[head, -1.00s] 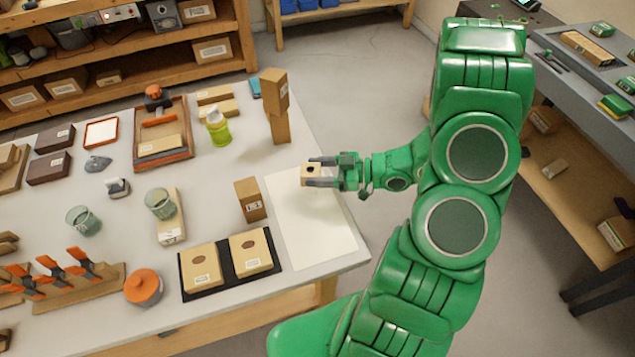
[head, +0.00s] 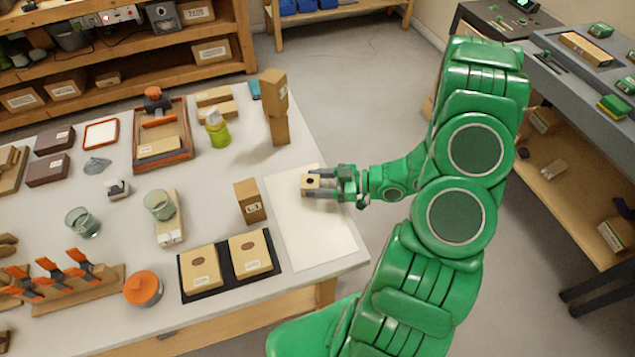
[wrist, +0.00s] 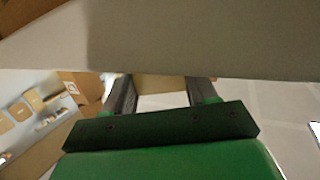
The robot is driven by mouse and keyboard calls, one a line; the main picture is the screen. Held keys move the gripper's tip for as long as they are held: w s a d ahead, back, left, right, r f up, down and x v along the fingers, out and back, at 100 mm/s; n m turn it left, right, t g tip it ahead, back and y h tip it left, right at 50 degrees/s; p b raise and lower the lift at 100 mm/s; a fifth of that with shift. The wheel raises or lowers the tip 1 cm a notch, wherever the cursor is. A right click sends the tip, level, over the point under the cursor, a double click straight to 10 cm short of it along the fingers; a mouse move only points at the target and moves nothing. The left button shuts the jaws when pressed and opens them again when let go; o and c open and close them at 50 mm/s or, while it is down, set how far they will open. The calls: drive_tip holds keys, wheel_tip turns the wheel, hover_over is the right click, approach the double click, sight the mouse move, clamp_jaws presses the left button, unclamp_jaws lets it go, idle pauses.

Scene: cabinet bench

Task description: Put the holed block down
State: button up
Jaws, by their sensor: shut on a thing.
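The holed block (head: 311,182) is a small light-wood block with a dark round hole in its top face. In the head view my gripper (head: 318,183) is shut on it, with one grey finger on each side. The block is over the white sheet (head: 309,226) at the bench's right side. I cannot tell whether its underside touches the sheet. In the wrist view the two dark fingers (wrist: 160,95) show with a piece of tan block between them. A broad pale surface covers the top of that view.
A tall stacked wooden block (head: 277,105) stands behind the sheet. A small upright box (head: 250,201) stands left of the sheet. A black tray (head: 230,283) with two tan boxes lies nearer. The front of the sheet is bare.

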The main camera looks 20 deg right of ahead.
drive_tip(key=shift+f, duration=0.1)
drive_tip(key=o, duration=1.1)
drive_tip(key=shift+o, duration=0.2)
drive_tip(key=v, duration=1.2)
